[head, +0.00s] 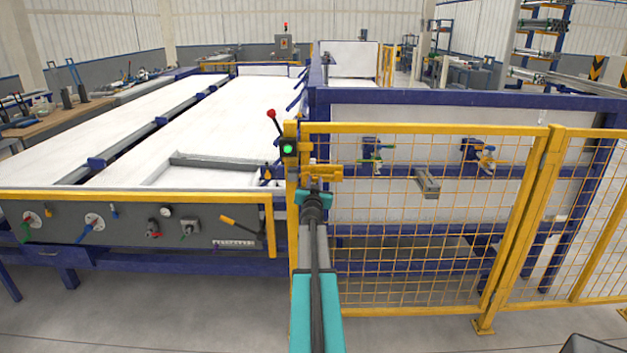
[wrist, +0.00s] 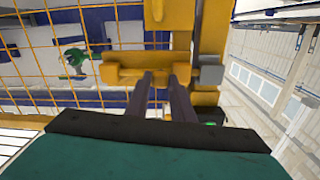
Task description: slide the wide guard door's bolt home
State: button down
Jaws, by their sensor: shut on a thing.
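The wide guard door (head: 425,220) is a yellow frame with wire mesh and stands in line with the post (head: 292,200) at its left. Its yellow bolt assembly (head: 328,172) sits at the door's upper left edge, beside the post. In the wrist view the yellow bolt part (wrist: 125,75) lies across my fingertips, and a grey block (wrist: 209,75) is at its right end. My gripper (wrist: 166,80) is shut on the bolt, its two dark fingers close together. In the head view my gripper (head: 316,192) hides part of the bolt. I cannot tell how far the bolt reaches into the post side.
A green lamp (head: 287,149) and a red-knobbed lever (head: 272,115) are at the post top. The grey control panel (head: 130,225) with its yellow rail is at the left. Another yellow mesh panel (head: 590,210) stands at the right. The floor in front is clear.

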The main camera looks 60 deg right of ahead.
jog(key=shift+w+a, duration=0.2)
jog(key=shift+w, duration=0.05)
jog(key=c, duration=1.5)
grip_release()
jog(key=shift+c, duration=0.2)
jog(key=shift+s+d, duration=0.1)
jog(key=v, duration=1.3)
jog(key=shift+s+a+b, duration=0.25)
jog(key=shift+a+b, duration=0.05)
jog(key=shift+b, duration=0.05)
jog(key=shift+w, duration=0.1)
